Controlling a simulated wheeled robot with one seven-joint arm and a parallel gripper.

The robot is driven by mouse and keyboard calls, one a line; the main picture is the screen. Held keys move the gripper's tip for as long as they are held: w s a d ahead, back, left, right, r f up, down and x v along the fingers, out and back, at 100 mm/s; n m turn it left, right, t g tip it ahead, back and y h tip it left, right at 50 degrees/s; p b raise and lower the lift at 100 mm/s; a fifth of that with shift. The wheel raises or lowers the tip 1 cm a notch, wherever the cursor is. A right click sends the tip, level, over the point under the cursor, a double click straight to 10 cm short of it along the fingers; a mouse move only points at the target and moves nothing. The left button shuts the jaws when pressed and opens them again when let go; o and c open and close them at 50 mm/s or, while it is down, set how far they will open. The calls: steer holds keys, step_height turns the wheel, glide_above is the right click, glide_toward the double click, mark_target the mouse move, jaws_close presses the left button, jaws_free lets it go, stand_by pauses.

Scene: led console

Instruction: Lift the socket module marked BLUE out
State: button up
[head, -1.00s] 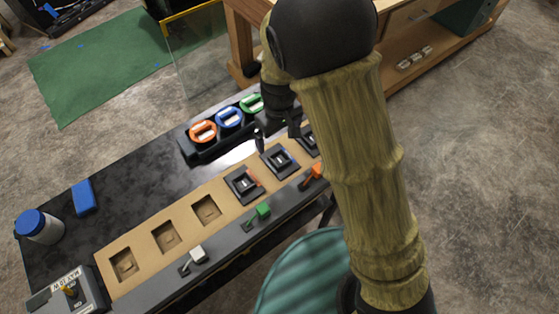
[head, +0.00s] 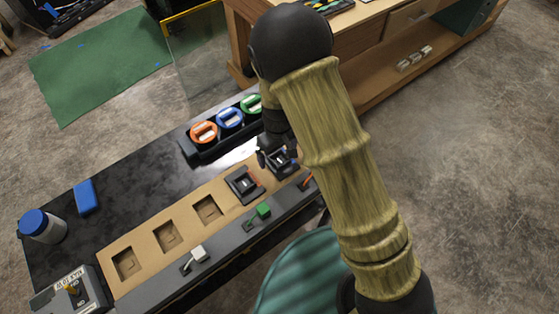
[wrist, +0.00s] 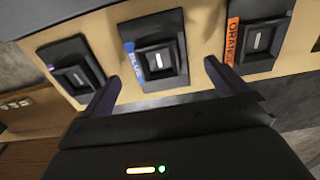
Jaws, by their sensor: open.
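The BLUE socket module (wrist: 155,50) is a black block with a blue label strip, seated in the tan panel between two other modules in the wrist view. It also shows in the head view (head: 281,162), partly covered by my gripper. My gripper (wrist: 160,80) is open, with one finger to each side of the BLUE module's lower edge in the wrist view. Nothing is between the fingers. I cannot tell how high the fingertips are above the panel.
The ORANGE module (wrist: 252,38) and a purple-labelled module (wrist: 72,70) flank it closely. A rack holds orange (head: 203,132), blue (head: 230,117) and green (head: 252,103) round pieces. Empty square recesses, toggle switches, a blue-lidded jar (head: 40,225) and a blue block (head: 85,196) are farther left.

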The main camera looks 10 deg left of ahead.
mark_target(278, 159)
steer(key=shift+f, duration=1.35)
steer(key=c, duration=1.1)
steer(key=shift+w+r, duration=0.1)
steer(key=shift+r, duration=0.05)
step_height(278, 159, up, 10)
steer(key=shift+f+b, duration=0.1)
steer(key=shift+b, duration=0.3)
steer(key=shift+r+p, duration=1.85)
steer(key=shift+r, duration=0.2)
